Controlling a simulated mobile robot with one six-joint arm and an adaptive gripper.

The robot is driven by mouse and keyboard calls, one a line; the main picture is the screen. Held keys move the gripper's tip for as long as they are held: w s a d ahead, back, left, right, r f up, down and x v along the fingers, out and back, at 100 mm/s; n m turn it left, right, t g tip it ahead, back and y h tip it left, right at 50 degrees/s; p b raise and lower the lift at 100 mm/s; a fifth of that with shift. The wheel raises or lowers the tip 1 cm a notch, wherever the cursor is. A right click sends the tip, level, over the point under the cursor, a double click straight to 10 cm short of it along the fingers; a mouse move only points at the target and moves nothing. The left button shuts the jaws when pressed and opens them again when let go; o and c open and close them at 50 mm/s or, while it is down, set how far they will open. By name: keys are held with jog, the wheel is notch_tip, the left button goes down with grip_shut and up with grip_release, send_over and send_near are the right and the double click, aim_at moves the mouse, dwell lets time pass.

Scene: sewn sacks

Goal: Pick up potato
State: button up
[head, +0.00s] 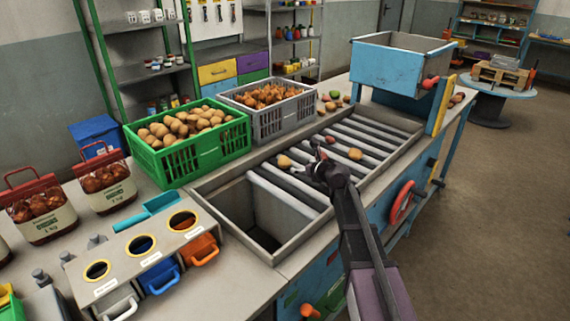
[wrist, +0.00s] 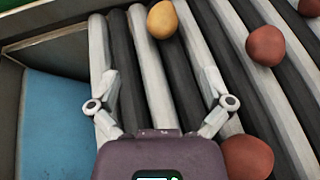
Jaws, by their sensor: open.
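In the wrist view a yellow-tan potato (wrist: 162,20) lies on the rollers, ahead of my gripper (wrist: 158,76) and roughly between the lines of its two fingers. The fingers are spread, with nothing between them but rollers. In the head view my gripper (head: 317,160) is low over the roller table (head: 345,132). A yellowish potato (head: 284,161) lies just left of it. Whether this is the same potato as in the wrist view I cannot tell for certain. Reddish round pieces (wrist: 266,45) lie to the right in the wrist view, one (wrist: 247,157) close beside the gripper body.
A green crate (head: 190,160) of potatoes and a grey crate (head: 290,118) of onions stand behind the rollers. A blue hopper (head: 385,67) stands at the far end. An open pit (head: 262,215) lies at the near end, beside a sorting box (head: 140,255) with three round holes.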

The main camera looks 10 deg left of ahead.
aim_at(284, 163)
jog(key=shift+b+x, duration=1.55)
jog(key=shift+x, duration=2.6)
jog(key=shift+w, duration=0.15)
jog(key=b+x, duration=0.2)
jog(key=x, duration=0.2)
jog(key=shift+f, duration=0.3)
jog(key=shift+w+a+f, duration=0.1)
jog(key=shift+w+a, duration=0.15)
jog(key=shift+w, duration=0.1)
jog(key=shift+c, duration=0.2)
jog(key=c, duration=1.1)
